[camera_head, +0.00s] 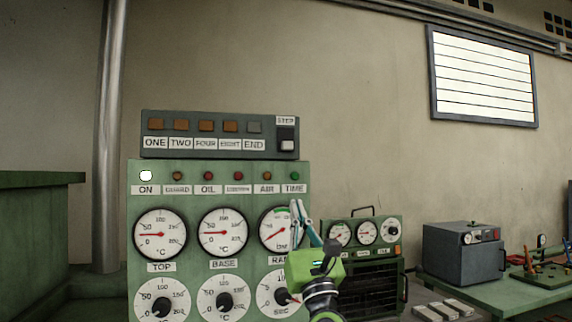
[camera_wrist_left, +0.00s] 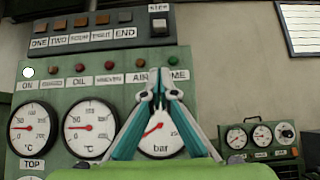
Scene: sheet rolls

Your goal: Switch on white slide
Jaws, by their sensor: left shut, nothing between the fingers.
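The white slide (camera_head: 287,147) sits in a dark slot under the STEP label, at the right end of the upper grey button box; its exact setting is hard to tell. The slot also shows at the top of the left wrist view (camera_wrist_left: 160,24). My left gripper (camera_head: 296,207) is shut and empty, with its fingertips pointing up, below the slide. In the left wrist view its fingertips (camera_wrist_left: 161,84) appear in front of the panel near the AIR and TIME lamps and the bar gauge. My right gripper is not in view.
The green panel (camera_head: 215,179) carries several lamps, gauges and knobs. The white ON lamp (camera_head: 146,175) is lit. A smaller gauge box (camera_head: 362,232) stands to the right, then a grey box (camera_head: 463,253) on a green table.

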